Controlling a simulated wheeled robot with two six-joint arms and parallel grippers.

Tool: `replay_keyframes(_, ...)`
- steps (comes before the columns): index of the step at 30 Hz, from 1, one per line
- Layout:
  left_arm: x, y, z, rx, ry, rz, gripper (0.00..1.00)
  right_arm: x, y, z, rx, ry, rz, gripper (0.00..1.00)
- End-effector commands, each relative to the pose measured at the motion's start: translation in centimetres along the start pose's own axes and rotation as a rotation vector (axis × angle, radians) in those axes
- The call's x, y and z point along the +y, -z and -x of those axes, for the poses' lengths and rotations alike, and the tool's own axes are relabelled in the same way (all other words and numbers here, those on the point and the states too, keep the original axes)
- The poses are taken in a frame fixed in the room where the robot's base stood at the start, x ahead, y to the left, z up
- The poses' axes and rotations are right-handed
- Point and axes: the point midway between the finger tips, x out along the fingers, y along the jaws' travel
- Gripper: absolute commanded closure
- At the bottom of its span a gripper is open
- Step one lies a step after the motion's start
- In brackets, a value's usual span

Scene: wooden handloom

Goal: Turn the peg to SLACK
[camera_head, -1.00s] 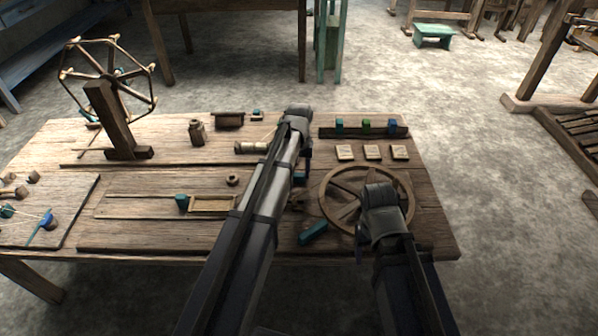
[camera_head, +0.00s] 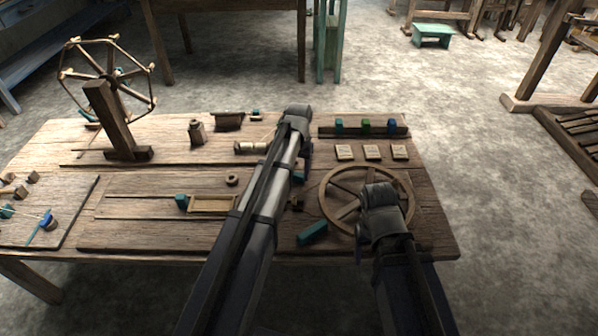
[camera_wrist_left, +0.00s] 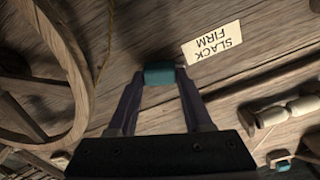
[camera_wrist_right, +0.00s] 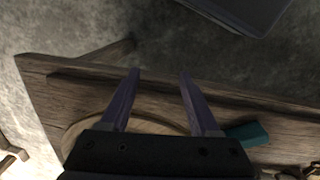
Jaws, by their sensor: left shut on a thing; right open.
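The teal peg (camera_wrist_left: 158,73) shows in the left wrist view between the two fingertips of my left gripper (camera_wrist_left: 160,79), which is shut on it. Beside the peg lies a pale label (camera_wrist_left: 212,43) reading SLACK and FIRM, upside down in that view. In the head view my left arm covers the peg and most of that gripper. My right gripper (camera_wrist_right: 160,72) is open and empty in the right wrist view, above the table's front edge, near the spoked wheel.
The wooden spoked wheel (camera_head: 326,202) lies by my right arm, with a teal block (camera_head: 312,232) left of it. Three pale tiles (camera_head: 371,151) and a dark rack (camera_head: 363,131) with coloured blocks sit behind. A wooden reel (camera_head: 123,120) stands at the far left.

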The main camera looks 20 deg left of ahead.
Motion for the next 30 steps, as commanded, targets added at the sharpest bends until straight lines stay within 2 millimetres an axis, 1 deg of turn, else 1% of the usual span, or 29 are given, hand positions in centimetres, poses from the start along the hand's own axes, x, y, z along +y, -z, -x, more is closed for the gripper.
replay_keyframes(1,0.0,0.0,0.0,0.000,0.000,-0.003,1.00,0.0,0.0,0.0,0.000,0.000,0.000,0.38)
replay_keyframes(2,0.0,0.0,0.0,0.000,0.000,-0.003,0.47,0.0,0.0,0.0,0.000,0.000,0.000,0.38)
replay_keyframes(9,0.0,0.0,0.0,0.000,0.000,-0.001,0.20,0.0,0.0,0.0,0.000,0.000,0.000,0.38)
replay_keyframes(20,0.0,0.0,0.3,0.000,0.000,0.000,0.20,0.0,0.0,0.3,0.000,0.000,0.000,0.38)
replay_keyframes(26,0.0,0.0,1.8,0.000,0.000,0.000,0.20,0.2,-0.1,1.8,0.000,0.000,0.000,0.38)
replay_keyframes(30,0.0,0.0,3.5,0.000,0.000,0.000,0.20,0.3,-0.2,3.4,0.000,0.001,0.000,0.38)
